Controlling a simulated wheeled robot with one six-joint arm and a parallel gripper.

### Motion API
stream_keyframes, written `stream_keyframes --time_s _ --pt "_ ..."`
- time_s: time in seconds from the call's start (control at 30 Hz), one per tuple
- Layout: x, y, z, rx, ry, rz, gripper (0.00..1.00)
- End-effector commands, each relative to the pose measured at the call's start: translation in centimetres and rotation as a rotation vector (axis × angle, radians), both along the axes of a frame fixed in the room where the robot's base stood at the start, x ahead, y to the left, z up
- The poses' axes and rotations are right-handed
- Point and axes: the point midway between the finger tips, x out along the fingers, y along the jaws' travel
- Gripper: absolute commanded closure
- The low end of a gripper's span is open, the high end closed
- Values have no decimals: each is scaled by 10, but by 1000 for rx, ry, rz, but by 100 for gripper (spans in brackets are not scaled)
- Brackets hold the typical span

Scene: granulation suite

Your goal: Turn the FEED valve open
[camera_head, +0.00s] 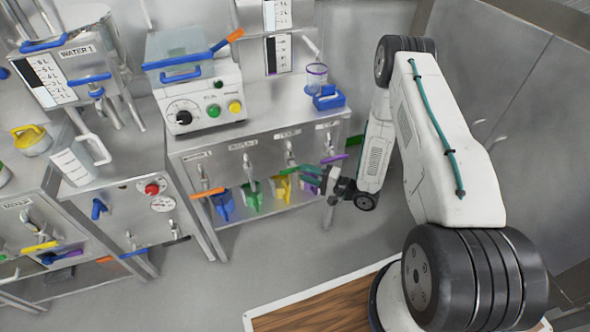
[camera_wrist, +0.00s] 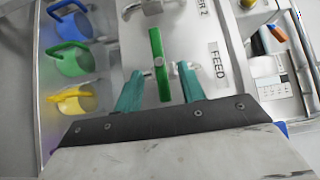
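The FEED valve has a flat green bar handle (camera_wrist: 158,65) on a small round hub in the wrist view. The black-lettered FEED label (camera_wrist: 217,64) is on the panel to its right. My gripper (camera_wrist: 158,80) is open, with its two teal fingers on either side of the lower part of the handle. Gaps show between the fingers and the handle. In the head view my gripper (camera_head: 308,173) is in front of the right bench's row of valves. I cannot clearly tell the FEED handle from the teal fingers there.
Blue (camera_wrist: 68,22), green (camera_wrist: 73,58) and yellow (camera_wrist: 76,97) jugs stand on the lower shelf. A neighbouring valve (camera_wrist: 150,6) is at the top of the wrist view. A purple handle (camera_head: 335,158) and an orange handle (camera_head: 207,192) project from the same bench.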

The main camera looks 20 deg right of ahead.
Motion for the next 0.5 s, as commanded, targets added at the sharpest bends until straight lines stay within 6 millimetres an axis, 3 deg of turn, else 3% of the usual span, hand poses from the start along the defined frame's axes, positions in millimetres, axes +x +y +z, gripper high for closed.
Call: stream_keyframes --time_s 0.23,0.5 --pt "27 28 0 -3 0 3 60" --pt "36 36 0 -4 1 0 60"
